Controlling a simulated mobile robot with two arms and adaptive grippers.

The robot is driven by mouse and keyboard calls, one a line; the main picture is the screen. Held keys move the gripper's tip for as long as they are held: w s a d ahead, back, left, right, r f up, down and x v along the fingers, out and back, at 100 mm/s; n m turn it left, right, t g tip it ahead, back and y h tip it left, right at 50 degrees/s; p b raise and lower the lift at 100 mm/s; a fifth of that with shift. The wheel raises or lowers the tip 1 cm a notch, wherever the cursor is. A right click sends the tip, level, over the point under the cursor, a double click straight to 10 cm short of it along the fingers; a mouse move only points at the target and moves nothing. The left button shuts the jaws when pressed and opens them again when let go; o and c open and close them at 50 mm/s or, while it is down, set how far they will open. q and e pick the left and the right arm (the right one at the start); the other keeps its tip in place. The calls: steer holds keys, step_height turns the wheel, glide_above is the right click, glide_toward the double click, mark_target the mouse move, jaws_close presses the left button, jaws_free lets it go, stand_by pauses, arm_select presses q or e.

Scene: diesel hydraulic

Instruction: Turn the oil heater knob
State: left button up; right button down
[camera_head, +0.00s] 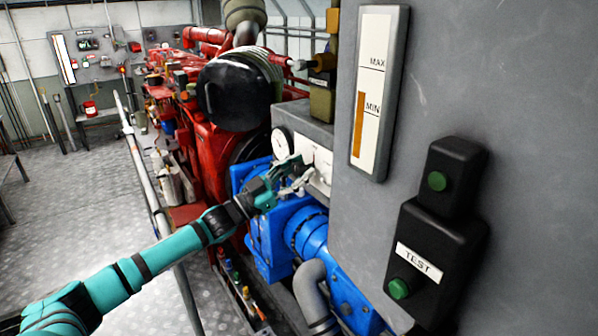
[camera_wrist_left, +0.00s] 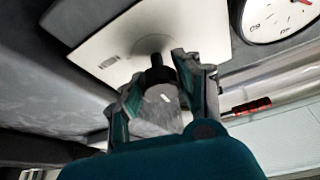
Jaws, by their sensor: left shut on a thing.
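The oil heater knob (camera_wrist_left: 162,100) shows in the left wrist view as a grey grip on a dark stem, set on a white plate (camera_wrist_left: 105,48). My left gripper (camera_wrist_left: 157,80) is shut on it, with one finger on each side. In the head view my left gripper (camera_head: 302,176) reaches from the left to the white plate (camera_head: 322,158) on the grey box, and its fingers hide most of the knob. My right gripper is not in view.
A round gauge (camera_head: 282,143) sits left of the plate. Blue pump parts (camera_head: 305,232) lie below the gripper, and a red engine (camera_head: 205,160) stands behind. A grey cabinet (camera_head: 500,90) with a level gauge (camera_head: 377,95) and a TEST button box (camera_head: 425,265) fills the right.

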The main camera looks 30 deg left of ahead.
arm_select(q)
steer(key=m+g+h+b, duration=0.1)
steer(key=m+b, duration=0.1)
steer(key=m, duration=0.1)
steer(key=shift+f+m, duration=0.1)
steer(key=shift+m, duration=0.2)
steer(key=m+g+h+b, duration=0.1)
steer(key=m, duration=0.2)
steer(key=shift+m+g, duration=0.3)
steer(key=shift+g, duration=0.1)
steer(key=m+g+b, duration=0.1)
steer(key=m, duration=0.2)
steer(key=shift+h, duration=0.4)
steer(key=shift+m+g, duration=1)
steer(key=shift+m, duration=1.2)
steer(key=o, duration=1.2)
